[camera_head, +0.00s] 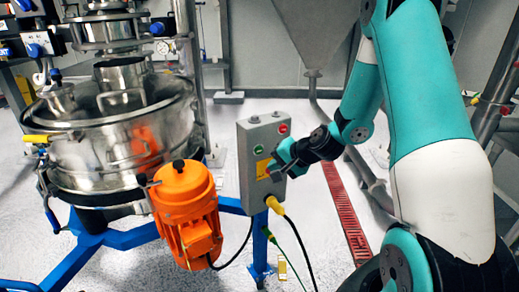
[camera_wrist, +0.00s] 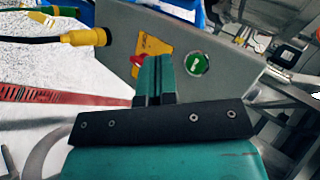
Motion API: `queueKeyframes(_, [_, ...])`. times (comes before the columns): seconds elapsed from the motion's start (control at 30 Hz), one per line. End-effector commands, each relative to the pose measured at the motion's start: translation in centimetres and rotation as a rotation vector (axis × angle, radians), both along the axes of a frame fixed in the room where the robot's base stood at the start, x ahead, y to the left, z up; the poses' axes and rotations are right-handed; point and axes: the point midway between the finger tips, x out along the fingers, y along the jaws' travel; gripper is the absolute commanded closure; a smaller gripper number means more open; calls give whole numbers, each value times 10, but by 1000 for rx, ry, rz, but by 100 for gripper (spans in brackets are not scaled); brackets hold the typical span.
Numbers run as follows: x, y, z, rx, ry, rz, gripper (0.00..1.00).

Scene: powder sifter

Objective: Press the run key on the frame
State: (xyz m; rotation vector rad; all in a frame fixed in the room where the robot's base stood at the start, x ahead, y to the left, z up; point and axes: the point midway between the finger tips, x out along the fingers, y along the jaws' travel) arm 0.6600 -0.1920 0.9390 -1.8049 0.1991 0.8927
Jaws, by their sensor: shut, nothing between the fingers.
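The grey control box (camera_head: 246,185) stands on the blue frame (camera_head: 228,205) beside the sifter. In the wrist view the green button (camera_wrist: 197,63) has a white bar mark and is unobstructed, just right of my fingertips. A red knob (camera_wrist: 137,60) on a yellow label (camera_wrist: 150,45) lies left of the fingertips, partly hidden by them. My gripper (camera_head: 275,166) is shut and empty in front of the box's face, below the green button; it also shows in the wrist view (camera_wrist: 158,62). Contact cannot be told.
A yellow plug (camera_head: 273,204) with a black cable hangs from the box's bottom. An orange motor (camera_head: 187,210) and the steel sifter (camera_head: 115,140) stand to the left. A red floor drain (camera_head: 346,215) runs to the right. Clear floor lies between the box and the drain.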

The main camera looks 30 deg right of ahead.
Motion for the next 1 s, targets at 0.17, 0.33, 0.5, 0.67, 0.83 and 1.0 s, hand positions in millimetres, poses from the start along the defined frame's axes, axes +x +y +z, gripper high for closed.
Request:
queueKeyframes(0.17, [25, -1, 2, -1, -1, 1, 100])
queueKeyframes(0.33, [41, -1, 1, 0, -1, 2, 100])
queueKeyframes(0.5, [48, -2, 0, 0, 0, 0, 100])
queueKeyframes(0.67, [49, -2, 0, 0, 0, 0, 100])
queueKeyframes(0.83, [49, -2, 0, 0, 0, 0, 100])
queueKeyframes(1.0, [49, -2, 0, 0, 0, 0, 100])
